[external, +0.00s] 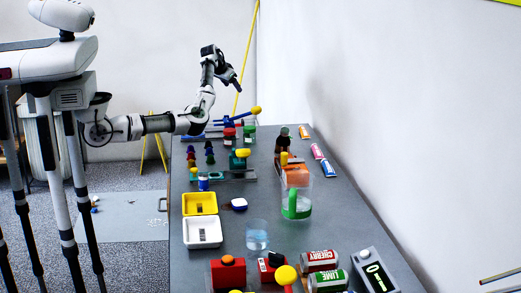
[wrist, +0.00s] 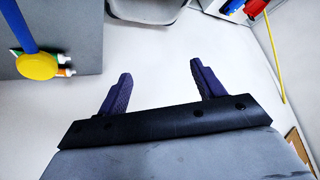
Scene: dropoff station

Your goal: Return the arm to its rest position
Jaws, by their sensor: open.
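My gripper (external: 233,82) is raised above the far end of the grey table in the external view. My arm reaches out from the left and bends upward at the elbow. In the wrist view my gripper (wrist: 162,90) shows two dark fingers spread wide apart. Nothing is between them, and they touch nothing.
The grey table (external: 235,212) holds a yellow tray (external: 187,207), a white tray (external: 190,238), a glass of water (external: 257,238), a green-handled jug (external: 297,206) and cans (external: 322,260). A yellow-knobbed blue lever (external: 256,111) stands below my gripper. A white wall borders the right.

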